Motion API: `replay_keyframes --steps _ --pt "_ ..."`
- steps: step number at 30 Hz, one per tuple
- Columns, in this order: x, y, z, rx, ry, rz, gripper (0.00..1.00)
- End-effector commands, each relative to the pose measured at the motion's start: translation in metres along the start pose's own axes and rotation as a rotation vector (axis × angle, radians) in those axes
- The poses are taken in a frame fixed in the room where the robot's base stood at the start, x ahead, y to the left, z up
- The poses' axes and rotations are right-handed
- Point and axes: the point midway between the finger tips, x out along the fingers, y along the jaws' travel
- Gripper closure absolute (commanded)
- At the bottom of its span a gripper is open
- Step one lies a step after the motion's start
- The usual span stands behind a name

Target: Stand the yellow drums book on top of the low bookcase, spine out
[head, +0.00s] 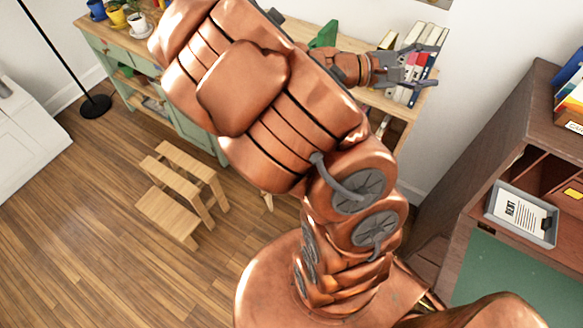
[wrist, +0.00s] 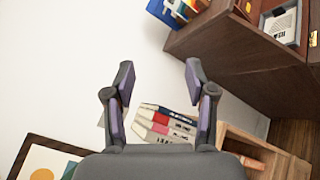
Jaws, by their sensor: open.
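My gripper (head: 420,72) is open and reaches over the top of the low wooden bookcase (head: 376,98), close to a row of upright books (head: 412,40). In the wrist view my gripper (wrist: 160,74) has its fingers spread with nothing between the tips; several book spines (wrist: 168,122) show beyond and below them. The bookcase (wrist: 262,150) shows at lower right there. A yellow-edged book (head: 388,40) stands at the left of the row; its title cannot be read, so I cannot tell if it is the drums book. My arm hides part of the bookcase.
A green object (head: 324,36) is left of my gripper. A wooden step stool (head: 180,190) and a lamp base (head: 96,106) stand on open floor.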

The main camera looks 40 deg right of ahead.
Motion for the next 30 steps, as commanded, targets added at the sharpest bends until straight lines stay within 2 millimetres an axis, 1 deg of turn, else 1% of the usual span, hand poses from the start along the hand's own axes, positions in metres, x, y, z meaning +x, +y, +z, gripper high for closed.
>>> replay_keyframes --steps 1,3,5,8,11,14,15,17,18,20,21,23,24,27,30 --pt "-0.006 -0.011 0.009 0.037 0.012 -0.066 0.44" --pt "-0.015 -0.027 0.018 0.075 0.026 -0.158 0.44" --pt "-0.025 -0.043 0.025 0.104 0.044 -0.240 0.44" --pt "-0.044 -0.068 0.033 0.139 0.086 -0.378 0.44" --pt "-0.070 -0.093 0.039 0.164 0.141 -0.517 0.44" --pt "-0.100 -0.115 0.044 0.174 0.207 -0.656 0.44" --pt "-0.113 -0.123 0.046 0.172 0.237 -0.712 0.44" --pt "-0.134 -0.135 0.051 0.169 0.285 -0.793 0.44" --pt "-0.149 -0.142 0.054 0.161 0.318 -0.848 0.44" --pt "-0.172 -0.151 0.060 0.149 0.374 -0.927 0.44" --pt "-0.188 -0.158 0.064 0.135 0.413 -0.979 0.44" --pt "-0.212 -0.165 0.072 0.114 0.472 -1.054 0.44" --pt "-0.227 -0.169 0.078 0.096 0.513 -1.100 0.44" --pt "-0.261 -0.176 0.093 0.052 0.602 -1.197 0.44" --pt "-0.284 -0.180 0.107 0.013 0.668 -1.263 0.44"
